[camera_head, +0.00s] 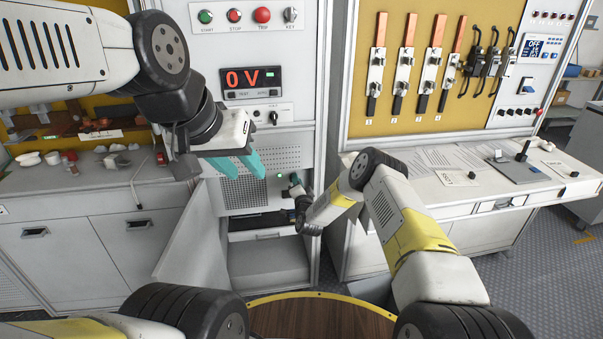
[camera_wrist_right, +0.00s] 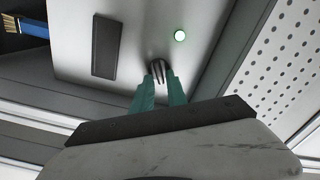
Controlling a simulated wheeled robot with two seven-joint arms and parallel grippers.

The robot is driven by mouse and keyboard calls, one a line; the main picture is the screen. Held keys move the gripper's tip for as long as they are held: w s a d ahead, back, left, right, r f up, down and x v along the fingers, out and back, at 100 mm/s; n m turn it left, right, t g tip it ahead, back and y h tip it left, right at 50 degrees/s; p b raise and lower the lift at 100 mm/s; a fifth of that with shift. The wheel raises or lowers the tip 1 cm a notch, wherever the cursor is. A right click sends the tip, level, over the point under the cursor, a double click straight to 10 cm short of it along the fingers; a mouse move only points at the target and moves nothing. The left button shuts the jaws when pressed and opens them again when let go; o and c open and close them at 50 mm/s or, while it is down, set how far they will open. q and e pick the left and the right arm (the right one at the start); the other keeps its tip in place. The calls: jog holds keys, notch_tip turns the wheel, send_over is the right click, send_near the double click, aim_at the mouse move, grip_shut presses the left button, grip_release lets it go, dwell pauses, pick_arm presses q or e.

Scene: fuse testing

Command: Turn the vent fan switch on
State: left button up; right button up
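The vent fan switch (camera_wrist_right: 159,71) is a small dark ridged knob on a pale panel in the right wrist view. In the head view my right gripper (camera_head: 296,182) is at the right side of the lower cabinet panel, where the knob is mostly hidden. My left gripper (camera_head: 252,175) is open and empty in front of the perforated panel.
A cabinet door (camera_head: 192,243) stands open at the left of the lower cabinet. Above is a red voltage display (camera_head: 252,78) reading 0 V. A worktop with papers (camera_head: 450,160) is on the right. A brush (camera_wrist_right: 35,28) shows in the wrist view.

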jog(key=shift+o, duration=0.6)
jog(key=v, duration=0.8)
